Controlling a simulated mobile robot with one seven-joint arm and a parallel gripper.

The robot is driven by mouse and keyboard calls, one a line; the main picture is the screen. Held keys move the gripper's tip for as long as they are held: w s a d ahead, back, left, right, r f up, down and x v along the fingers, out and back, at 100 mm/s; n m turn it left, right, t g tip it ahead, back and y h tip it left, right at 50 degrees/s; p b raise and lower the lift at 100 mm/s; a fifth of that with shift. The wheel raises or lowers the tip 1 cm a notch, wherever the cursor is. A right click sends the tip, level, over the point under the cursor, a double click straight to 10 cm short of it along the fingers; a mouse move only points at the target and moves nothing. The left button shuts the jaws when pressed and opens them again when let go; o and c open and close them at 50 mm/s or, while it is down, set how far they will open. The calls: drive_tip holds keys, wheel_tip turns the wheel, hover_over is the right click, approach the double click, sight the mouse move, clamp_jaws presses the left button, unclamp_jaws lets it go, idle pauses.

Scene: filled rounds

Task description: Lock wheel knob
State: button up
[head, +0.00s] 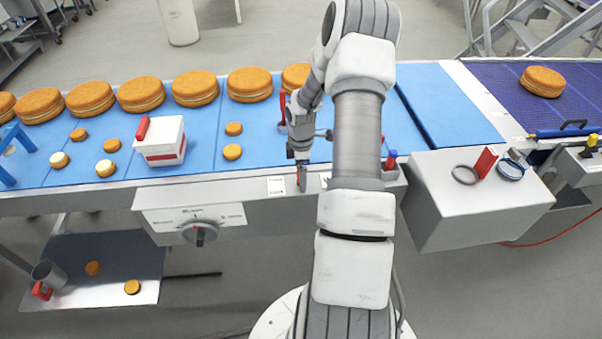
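A dark round dial with a grip bar (199,234) sits on a white panel with a printed scale (236,215), on the front of the conveyor at the left. It is the clearest knob in view; I cannot tell whether it is the wheel knob of the task, or whether it is locked. My gripper (302,185) points down at the conveyor's front edge, right of and above the dial and apart from it. A small reddish part shows at its fingertips, but its opening and any contact are too small to tell. My arm hides part of the conveyor front.
The blue conveyor (205,152) carries a row of round cakes (195,88), small discs and a white box with a red handle (163,142). A grey housing (475,215) juts out at right. A low metal tray (105,290) lies at lower left.

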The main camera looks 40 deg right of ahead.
drive_tip(key=shift+c, duration=0.3)
drive_tip(key=c, duration=1.3)
drive_tip(key=shift+m+b, duration=0.3)
drive_tip(key=m+b, duration=0.2)
drive_tip(key=m, duration=0.2)
drive_tip(key=shift+f, duration=0.15)
drive_tip(key=m+b, duration=0.2)
drive_tip(key=m, duration=0.2)
drive_tip(key=shift+m+b, duration=0.3)
drive_tip(key=shift+b, duration=0.05)
drive_tip(key=m+b, duration=0.2)
drive_tip(key=m, duration=0.2)
drive_tip(key=shift+m+b, duration=0.65)
drive_tip(key=shift+m, duration=1.65)
drive_tip(key=shift+r, duration=0.2)
